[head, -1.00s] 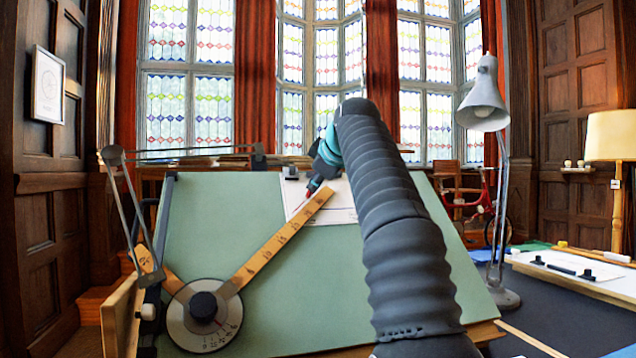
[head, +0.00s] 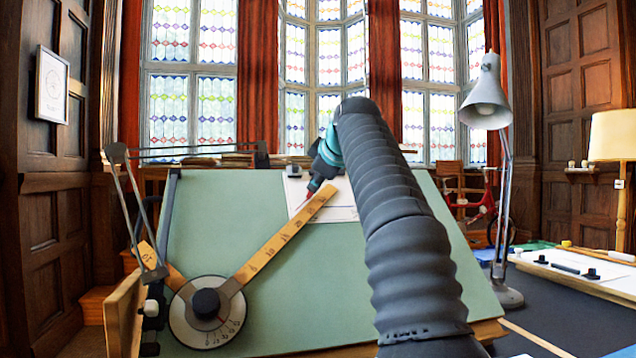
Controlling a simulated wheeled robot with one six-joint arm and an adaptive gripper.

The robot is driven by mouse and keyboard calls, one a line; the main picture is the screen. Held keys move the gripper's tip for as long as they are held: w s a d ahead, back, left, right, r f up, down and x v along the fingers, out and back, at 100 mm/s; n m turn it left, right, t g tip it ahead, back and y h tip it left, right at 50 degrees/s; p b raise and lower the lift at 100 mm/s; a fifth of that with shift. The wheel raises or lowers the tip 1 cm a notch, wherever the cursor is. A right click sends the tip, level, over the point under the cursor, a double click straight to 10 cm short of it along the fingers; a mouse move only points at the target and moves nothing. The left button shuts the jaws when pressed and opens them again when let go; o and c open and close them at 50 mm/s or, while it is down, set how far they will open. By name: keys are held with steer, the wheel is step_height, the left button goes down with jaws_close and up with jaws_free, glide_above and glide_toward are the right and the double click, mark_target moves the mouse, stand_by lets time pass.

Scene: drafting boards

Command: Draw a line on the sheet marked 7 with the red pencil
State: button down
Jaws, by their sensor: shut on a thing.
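A white sheet (head: 340,207) lies near the top of the tilted green drafting board (head: 235,215). My arm hides part of it, and no number can be read on it. My gripper (head: 314,186) is over the sheet's upper left part, small and partly hidden by my arm. It is shut on a thin red pencil (head: 309,195), of which only a short piece shows. The pencil points down toward the sheet, close to the upper end of the wooden ruler. I cannot tell whether its tip touches the paper.
A drafting machine with a round dial head (head: 206,305) and wooden ruler (head: 285,240) lies across the board. A grey lamp (head: 487,105) stands at the right. A table with another white sheet (head: 565,262) is farther right.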

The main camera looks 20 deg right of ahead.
steer(key=shift+s+a+f+b, duration=0.65)
steer(key=shift+a+f+b, duration=0.1)
steer(key=shift+a, duration=0.15)
steer(key=shift+s+a+f+b, duration=0.6)
steer(key=shift+a+b, duration=0.1)
steer(key=shift+a, duration=0.15)
stand_by(2.4)
steer(key=shift+r, duration=0.1)
steer(key=shift+s+r+p, duration=1)
steer(key=shift+s+r, duration=0.7)
steer(key=shift+s, duration=0.05)
steer(key=shift+r, duration=0.1)
steer(key=s+r+p, duration=0.3)
steer(key=r+p, duration=0.2)
steer(key=r, duration=0.1)
steer(key=shift+s+r, duration=0.25)
steer(key=shift+s, duration=0.05)
stand_by(0.3)
